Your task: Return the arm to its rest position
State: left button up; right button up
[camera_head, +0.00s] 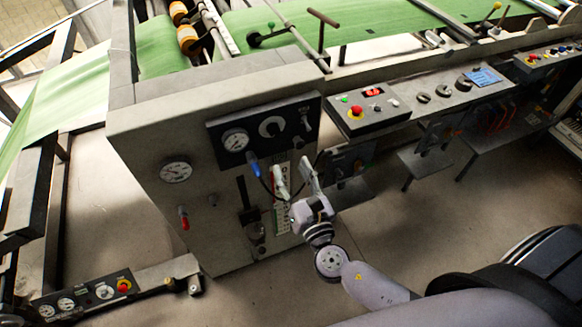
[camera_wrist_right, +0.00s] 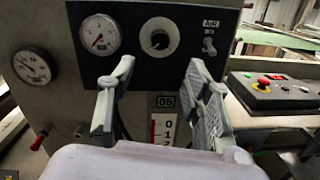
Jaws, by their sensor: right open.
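My right gripper (camera_head: 294,180) is in front of the grey machine cabinet, below its black gauge panel. In the right wrist view my right gripper (camera_wrist_right: 158,95) has its two fingers spread wide, with nothing between them. Behind the fingers are a white-faced gauge (camera_wrist_right: 99,34), a round dial (camera_wrist_right: 159,38) and a switch marked AIR (camera_wrist_right: 209,45). My right arm (camera_head: 375,285) reaches in from the lower right of the head view. My left gripper does not show in either view.
The grey cabinet (camera_head: 140,140) carries another gauge (camera_head: 175,172), a red-handled lever (camera_head: 183,218) and a blue-handled lever (camera_head: 254,166). A control box with a red button (camera_head: 356,112) is at the right. Green sheet (camera_head: 370,20) runs across the machine. Bare floor (camera_head: 420,225) lies at the right.

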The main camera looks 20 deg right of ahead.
jog(key=shift+f, duration=0.1)
jog(key=s+d+f+m+g, duration=0.2)
jog(key=s+f+m+g, duration=0.15)
jog(key=f, duration=0.75)
jog(key=s+d+f+m+g+h+b, duration=0.1)
jog(key=s+d+f+m+g, duration=0.3)
jog(key=f, duration=0.7)
jog(key=s+d+f+m+g, duration=0.15)
jog(key=f+m, duration=0.35)
jog(key=f, duration=0.6)
jog(key=s+f+m+g, duration=0.3)
jog(key=s+f+m, duration=0.3)
jog(key=s, duration=0.4)
jog(key=s+f+m+g+y+b, duration=0.1)
jog(key=s+f+m+g, duration=0.1)
jog(key=s+f+m, duration=0.4)
jog(key=s+f+m+g, duration=0.3)
jog(key=s+f+m, duration=0.4)
jog(key=s, duration=0.7)
jog(key=shift+s+a+f+g+b, duration=0.15)
jog(key=shift+a+f+g+b, duration=0.2)
jog(key=shift+f, duration=0.25)
